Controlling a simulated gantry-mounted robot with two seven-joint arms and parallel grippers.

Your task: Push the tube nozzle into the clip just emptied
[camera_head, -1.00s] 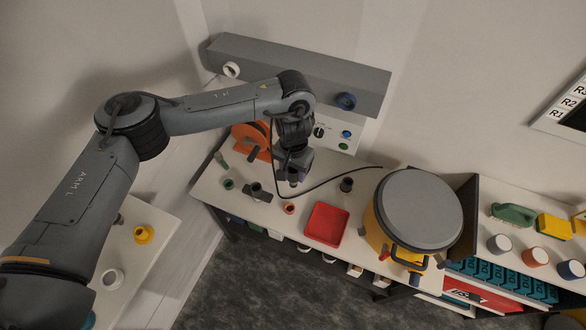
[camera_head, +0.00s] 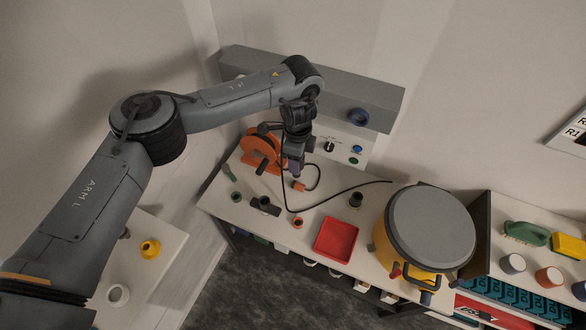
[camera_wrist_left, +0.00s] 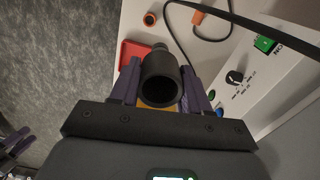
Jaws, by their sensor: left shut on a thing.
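My left gripper (camera_head: 294,166) hangs over the back of the bench, near the orange reel. In the left wrist view its purple fingers are shut on a black tube nozzle (camera_wrist_left: 160,78), whose open round end faces the camera. A dark clip-like holder (camera_head: 264,205) stands on the bench to the lower left of the gripper, apart from it. I cannot tell whether this is the emptied clip. A dark, purplish part at the left edge of the left wrist view may be my right gripper (camera_wrist_left: 14,142); its fingers are unclear.
An orange plug (camera_head: 298,185) with a looping black cable lies just below the gripper. A red tray (camera_head: 336,239), an orange ring (camera_head: 298,222), a dark cup (camera_head: 355,200) and an orange reel (camera_head: 259,150) stand around. A yellow drum (camera_head: 384,246) blocks the right.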

